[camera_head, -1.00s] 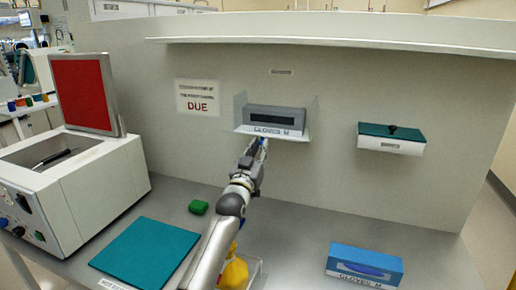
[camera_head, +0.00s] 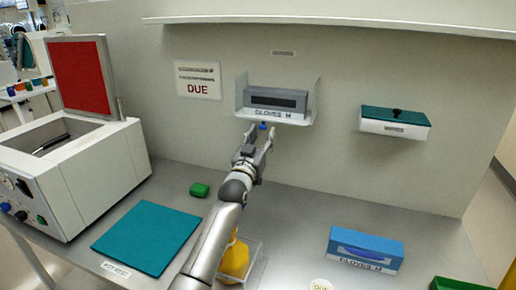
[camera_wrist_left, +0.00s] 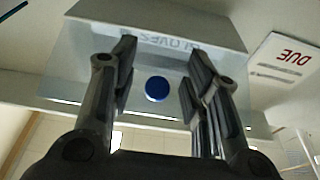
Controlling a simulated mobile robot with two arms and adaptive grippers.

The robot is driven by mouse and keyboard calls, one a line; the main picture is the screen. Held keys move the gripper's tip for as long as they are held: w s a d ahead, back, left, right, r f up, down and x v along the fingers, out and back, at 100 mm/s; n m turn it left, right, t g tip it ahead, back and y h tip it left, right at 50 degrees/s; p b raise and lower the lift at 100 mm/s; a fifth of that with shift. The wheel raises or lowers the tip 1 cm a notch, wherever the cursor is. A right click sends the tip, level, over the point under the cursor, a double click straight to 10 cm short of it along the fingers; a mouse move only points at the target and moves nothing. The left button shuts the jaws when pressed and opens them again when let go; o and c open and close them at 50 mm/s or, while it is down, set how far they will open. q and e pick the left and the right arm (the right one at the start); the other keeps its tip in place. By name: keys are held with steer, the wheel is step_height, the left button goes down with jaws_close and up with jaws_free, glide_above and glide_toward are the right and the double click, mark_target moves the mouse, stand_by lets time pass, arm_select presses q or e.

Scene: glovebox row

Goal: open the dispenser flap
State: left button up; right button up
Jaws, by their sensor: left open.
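A wall-mounted holder (camera_head: 303,121) carries a grey glove box (camera_head: 276,98) with a dark slot, above a front label reading GLOVES M. A small round blue knob-like thing (camera_head: 264,126) shows just under the holder's front edge. My left gripper (camera_head: 258,136) is just below that edge with its fingers spread. In the left wrist view the blue round thing (camera_wrist_left: 157,89) appears between the open fingers, with no finger visibly touching it. Farther right on the wall is a white box with a teal lid (camera_head: 395,117) and black knob (camera_head: 397,112). My right gripper is out of view.
A shelf (camera_head: 330,22) runs above the holder. A DUE sign (camera_head: 198,80) hangs left of it. An open white machine (camera_head: 75,180) stands left.

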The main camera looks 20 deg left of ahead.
arm_select(q)
steer(key=f+v, duration=0.1)
steer(key=v, duration=1)
steer(key=shift+w, duration=0.2)
steer(key=shift+d, duration=0.1)
